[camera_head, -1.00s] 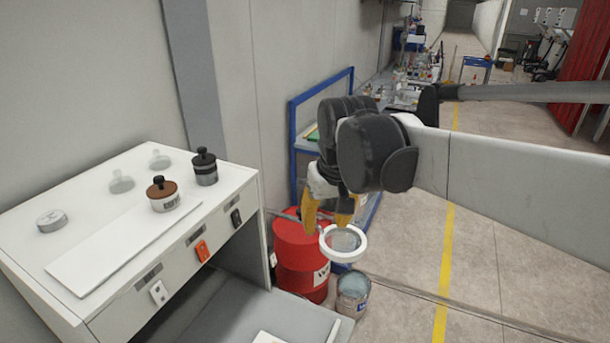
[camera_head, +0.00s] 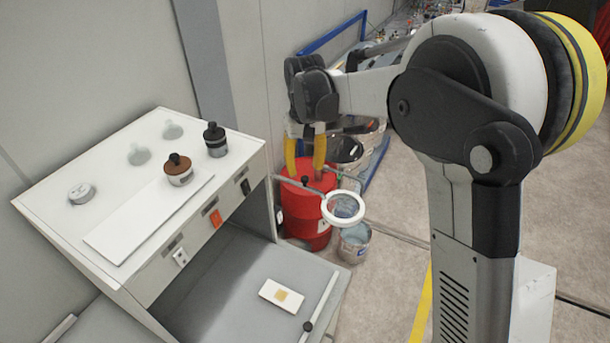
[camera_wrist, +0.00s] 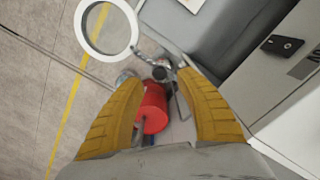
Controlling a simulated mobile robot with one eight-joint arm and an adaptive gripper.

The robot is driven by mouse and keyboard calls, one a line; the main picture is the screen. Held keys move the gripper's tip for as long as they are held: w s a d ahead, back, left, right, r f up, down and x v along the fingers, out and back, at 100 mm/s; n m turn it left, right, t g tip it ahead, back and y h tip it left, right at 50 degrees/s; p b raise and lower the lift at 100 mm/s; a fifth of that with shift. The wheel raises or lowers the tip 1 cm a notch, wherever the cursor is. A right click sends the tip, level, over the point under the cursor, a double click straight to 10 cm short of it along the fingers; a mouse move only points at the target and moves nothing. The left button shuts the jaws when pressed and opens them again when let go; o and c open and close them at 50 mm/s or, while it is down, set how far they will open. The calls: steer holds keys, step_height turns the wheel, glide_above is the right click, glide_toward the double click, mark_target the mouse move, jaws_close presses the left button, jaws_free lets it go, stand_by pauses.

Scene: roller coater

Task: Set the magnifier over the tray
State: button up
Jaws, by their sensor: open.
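The magnifier (camera_head: 328,217) is a white ring with a clear lens on a thin grey jointed arm beside the cabinet's right end. Its ring also shows at the top left in the wrist view (camera_wrist: 112,57). My gripper (camera_head: 305,174) is open and empty, its yellow fingers pointing down, left of the ring. In the wrist view its fingers (camera_wrist: 160,82) straddle part of the thin jointed arm; I cannot tell if they touch it. A small white tray (camera_head: 270,293) with a tan square lies on the grey lower shelf, left of and below the ring.
A white cabinet (camera_head: 60,190) bears a black-topped jar (camera_head: 215,142), a brown-lidded jar (camera_head: 179,172) and a white board (camera_head: 130,232). A red drum (camera_head: 300,225) and a paint bucket (camera_head: 354,245) stand on the floor beneath the magnifier. The grey shelf (camera_head: 235,280) is mostly clear.

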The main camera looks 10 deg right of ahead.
mark_target(305, 178)
steer(key=shift+f, duration=1.95)
jaws_close()
